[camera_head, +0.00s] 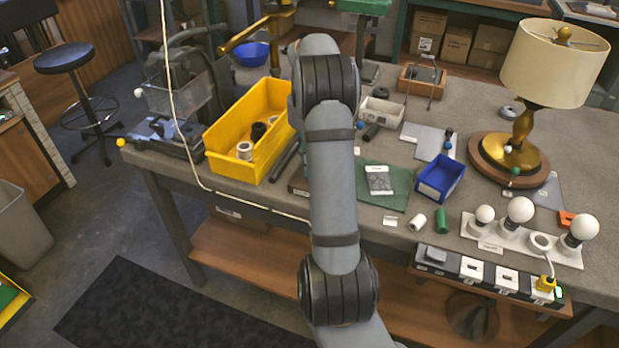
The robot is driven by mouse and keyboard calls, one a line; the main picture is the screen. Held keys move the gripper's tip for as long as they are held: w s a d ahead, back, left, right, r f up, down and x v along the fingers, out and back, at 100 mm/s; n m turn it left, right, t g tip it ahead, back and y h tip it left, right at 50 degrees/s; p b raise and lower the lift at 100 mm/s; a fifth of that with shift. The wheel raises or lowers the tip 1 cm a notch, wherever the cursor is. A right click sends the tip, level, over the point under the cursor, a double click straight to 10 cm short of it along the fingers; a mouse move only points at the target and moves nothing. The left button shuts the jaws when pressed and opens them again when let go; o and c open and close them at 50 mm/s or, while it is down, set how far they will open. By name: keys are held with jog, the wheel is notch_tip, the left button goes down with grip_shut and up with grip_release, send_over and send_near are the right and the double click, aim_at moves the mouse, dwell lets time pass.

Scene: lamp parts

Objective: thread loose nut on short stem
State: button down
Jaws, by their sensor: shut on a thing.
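My arm rises through the middle of the view, and its upper end bends away behind its own links. My gripper and whatever is between its fingers are hidden. I cannot pick out the loose nut or the short stem with certainty. A grey plate (425,142) on the bench has small upright dark parts at its right edge, too small to tell. A brass table lamp (522,128) with a cream shade stands on a round wooden base at the right.
A yellow bin (235,143) holding dark and white round parts stands left of my arm. A blue bin (440,178), a green mat (370,199) and a white strip with bulbs (500,243) lie to the right. The bench (590,140) is bare behind the lamp.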

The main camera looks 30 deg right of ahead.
jog(key=m, duration=0.1)
jog(key=m+b, duration=0.1)
jog(key=m, duration=0.2)
jog(key=shift+s+a+f, duration=0.15)
jog(key=shift+f, duration=0.15)
jog(key=shift+f+m+b, duration=0.15)
jog(key=shift+m+b, duration=0.55)
jog(key=shift+b, duration=0.3)
jog(key=shift+m+b, duration=1.6)
jog(key=shift+b, duration=1.3)
jog(key=shift+m+b, duration=0.3)
jog(key=shift+b, duration=0.1)
jog(key=shift+m+b, duration=0.45)
jog(key=shift+m, duration=0.55)
